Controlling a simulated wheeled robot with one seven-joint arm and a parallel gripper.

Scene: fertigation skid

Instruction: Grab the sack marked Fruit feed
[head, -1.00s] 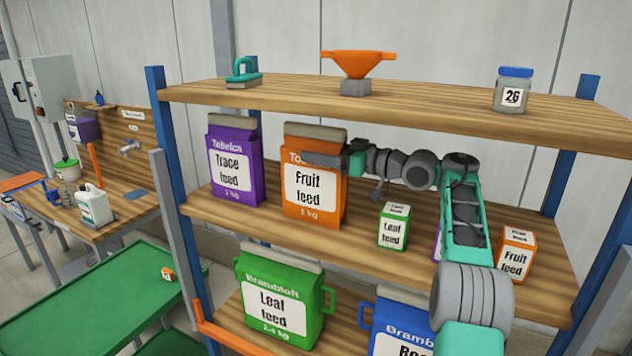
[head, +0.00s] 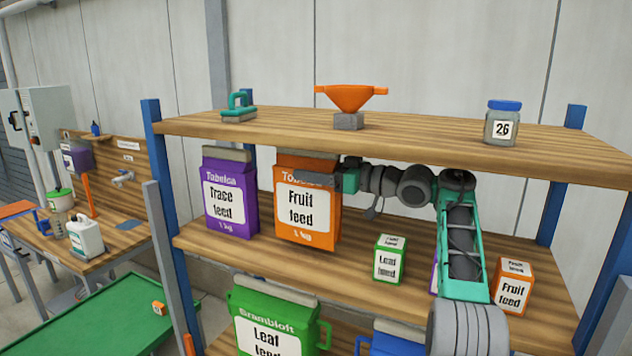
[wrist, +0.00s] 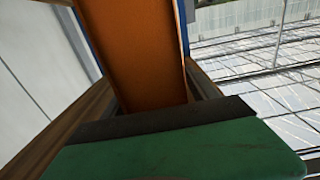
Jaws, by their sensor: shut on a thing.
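The orange sack marked Fruit feed (head: 303,212) is upright on the left half of the middle shelf level, right of the purple Trace feed sack (head: 230,205). My gripper (head: 322,180) reaches in from the right and is shut on its upper part, just below the top board. The sack appears held slightly above the shelf, though its underside is hidden. In the wrist view the sack's plain orange side (wrist: 150,50) fills the middle.
The top board (head: 420,145) is close above the sack. A small green Leaf feed box (head: 389,262) and a small orange Fruit feed box (head: 512,290) stand to the right. A funnel (head: 350,97) and jar (head: 502,125) are on top.

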